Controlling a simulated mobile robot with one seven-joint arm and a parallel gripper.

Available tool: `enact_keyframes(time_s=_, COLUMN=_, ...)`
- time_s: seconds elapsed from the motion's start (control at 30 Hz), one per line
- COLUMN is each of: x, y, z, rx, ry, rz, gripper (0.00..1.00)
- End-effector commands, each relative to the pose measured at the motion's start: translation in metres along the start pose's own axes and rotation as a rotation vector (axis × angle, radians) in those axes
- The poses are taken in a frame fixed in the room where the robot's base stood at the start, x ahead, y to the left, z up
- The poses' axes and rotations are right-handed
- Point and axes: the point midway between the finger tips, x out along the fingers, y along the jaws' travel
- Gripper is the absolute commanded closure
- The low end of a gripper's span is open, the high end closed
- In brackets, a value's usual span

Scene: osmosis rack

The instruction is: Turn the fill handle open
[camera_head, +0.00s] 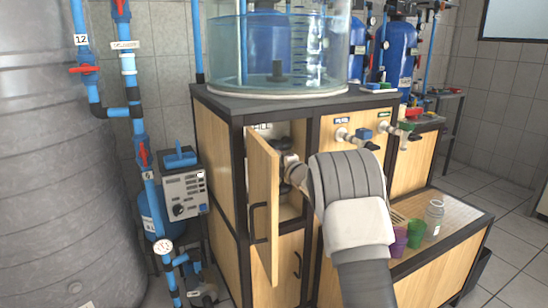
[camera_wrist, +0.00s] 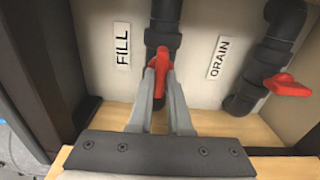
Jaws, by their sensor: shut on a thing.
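The red fill handle (camera_wrist: 160,62) sits on a dark vertical pipe (camera_wrist: 163,25) beside the FILL label (camera_wrist: 122,45) in the wrist view. My gripper (camera_wrist: 160,70) is shut on this handle, with its two grey fingers on either side of it. The handle looks roughly in line with the pipe.
A red drain handle (camera_wrist: 288,85) is on the pipe at right, near the DRAIN label (camera_wrist: 218,57). The wooden cabinet door (camera_head: 263,205) stands open just left of my arm. A clear water tank (camera_head: 280,55) stands on top.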

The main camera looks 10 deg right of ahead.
Motion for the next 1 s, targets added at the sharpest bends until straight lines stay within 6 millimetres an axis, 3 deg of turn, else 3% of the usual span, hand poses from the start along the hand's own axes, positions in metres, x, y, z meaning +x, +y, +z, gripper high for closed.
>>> enact_keyframes(time_s=0.03, x=0.0, y=0.0, z=0.0, rx=-0.002, ry=0.001, rz=0.0, gripper=0.8)
enact_keyframes(time_s=0.2, x=0.0, y=0.0, z=0.0, rx=-0.001, ry=0.0, rz=0.0, gripper=0.54)
enact_keyframes(time_s=0.63, x=-0.008, y=0.001, z=0.001, rx=0.0, ry=-0.001, rz=-0.001, gripper=0.54)
enact_keyframes(time_s=1.0, x=-0.064, y=0.002, z=0.001, rx=0.0, ry=-0.002, rz=-0.001, gripper=0.54)
